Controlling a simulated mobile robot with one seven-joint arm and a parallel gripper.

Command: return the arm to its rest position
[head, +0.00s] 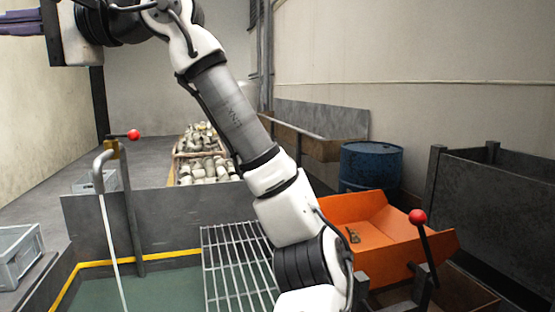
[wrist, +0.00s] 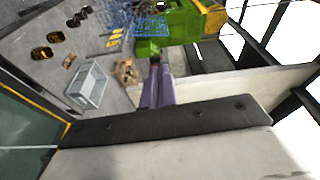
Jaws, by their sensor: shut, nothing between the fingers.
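My arm rises from the bottom of the head view, leans up to the left and bends at the top edge. My gripper (head: 12,23) is at the top left corner of the head view, with purple fingers pointing left, partly cut off by the frame edge. In the wrist view my gripper (wrist: 157,72) shows with its purple fingers side by side and together. Nothing is held between them.
An orange chute (head: 385,235) and a blue barrel (head: 371,167) stand right of my arm. Red-knobbed levers (head: 418,218) (head: 133,135) stand at both sides. A metal grate (head: 235,265) lies below. The wrist view shows a grey crate (wrist: 88,84) and a green machine (wrist: 180,25).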

